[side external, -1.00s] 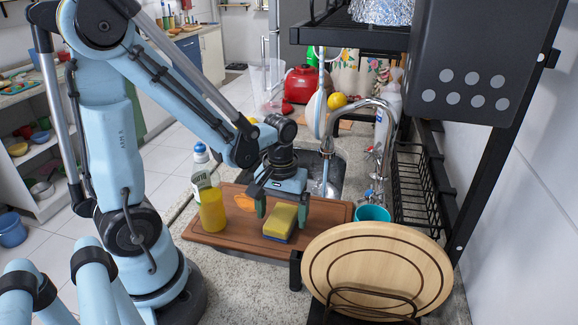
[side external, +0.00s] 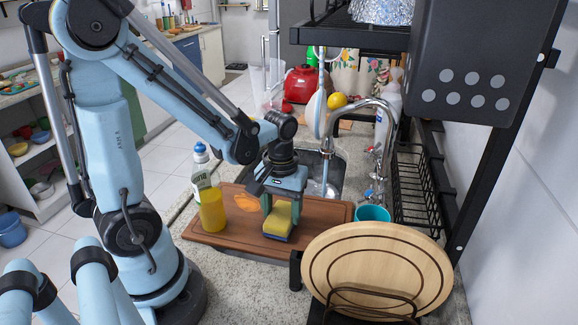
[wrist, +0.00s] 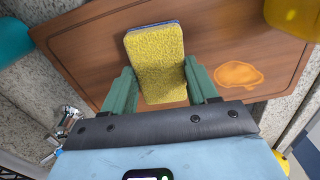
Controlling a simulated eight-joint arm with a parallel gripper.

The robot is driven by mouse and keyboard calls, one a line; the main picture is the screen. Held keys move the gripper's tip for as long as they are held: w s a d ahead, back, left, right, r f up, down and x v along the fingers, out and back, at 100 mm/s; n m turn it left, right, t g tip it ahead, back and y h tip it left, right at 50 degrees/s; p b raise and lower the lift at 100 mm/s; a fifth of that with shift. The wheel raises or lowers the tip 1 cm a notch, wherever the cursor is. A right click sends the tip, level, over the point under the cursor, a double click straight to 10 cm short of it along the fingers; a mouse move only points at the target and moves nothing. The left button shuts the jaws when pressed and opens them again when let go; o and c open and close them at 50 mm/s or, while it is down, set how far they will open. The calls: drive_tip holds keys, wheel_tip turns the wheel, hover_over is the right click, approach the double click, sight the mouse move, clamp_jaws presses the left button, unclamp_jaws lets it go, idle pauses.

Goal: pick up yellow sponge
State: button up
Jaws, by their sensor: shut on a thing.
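The yellow sponge (side external: 279,220) with a blue underside is on the brown cutting board (side external: 325,212). My gripper (side external: 282,212) is over it, with its green fingers shut on the sponge's two sides. In the wrist view the sponge (wrist: 157,62) stands between the two green fingertips (wrist: 158,88), its far part reaching beyond them. Whether the sponge's underside still touches the board cannot be told.
A bottle of yellow liquid (side external: 210,195) stands left of the sponge, beside an orange mark (side external: 246,202) on the board. Behind are the sink and faucet (side external: 372,108). A teal cup (side external: 372,214) and round wooden plate (side external: 375,268) are to the right.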

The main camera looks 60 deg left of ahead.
sight(282, 214)
wheel_tip(282, 214, up, 10)
drive_tip(key=shift+f, duration=0.25)
idle(0.3)
